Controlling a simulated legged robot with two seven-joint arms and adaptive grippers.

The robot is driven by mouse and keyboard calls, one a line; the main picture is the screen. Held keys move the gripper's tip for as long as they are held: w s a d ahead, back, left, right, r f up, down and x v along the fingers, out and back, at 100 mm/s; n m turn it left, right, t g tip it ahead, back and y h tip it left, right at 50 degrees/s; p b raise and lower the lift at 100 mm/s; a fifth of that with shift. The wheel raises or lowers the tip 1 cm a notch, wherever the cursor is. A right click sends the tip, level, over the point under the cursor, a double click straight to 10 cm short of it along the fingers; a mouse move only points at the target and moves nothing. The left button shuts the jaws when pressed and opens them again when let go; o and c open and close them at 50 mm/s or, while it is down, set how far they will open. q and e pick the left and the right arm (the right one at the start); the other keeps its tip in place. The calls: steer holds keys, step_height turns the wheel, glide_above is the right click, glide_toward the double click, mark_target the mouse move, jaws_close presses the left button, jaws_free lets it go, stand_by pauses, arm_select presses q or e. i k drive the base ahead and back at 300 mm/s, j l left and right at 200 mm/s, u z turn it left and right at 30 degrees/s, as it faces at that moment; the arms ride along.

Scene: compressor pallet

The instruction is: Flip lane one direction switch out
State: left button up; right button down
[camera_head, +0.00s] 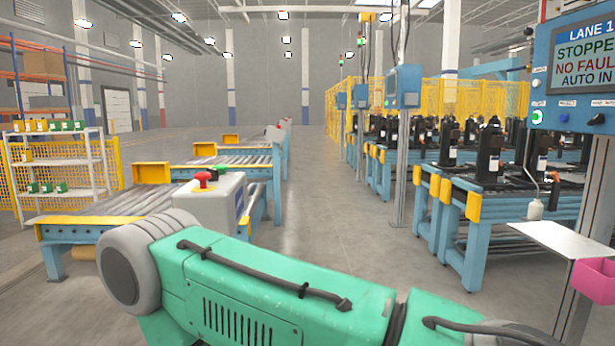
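The lane one control panel (584,75) is a blue box at the right edge, cut off by the frame. Its screen (585,57) reads LANE 1, STOPPED, NO FAULT and AUTO IN. Neither of my grippers is in view.
A metal shelf (562,239) and pink bin (594,281) stand below the panel. Blue conveyors (470,190) carry black compressors (488,150) in front of yellow fencing. A white box with a red button (212,202) stands left. The middle aisle (330,200) is clear.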

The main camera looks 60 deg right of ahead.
mark_target(215, 175)
steer(key=z, duration=1.5)
steer(key=u, duration=0.35)
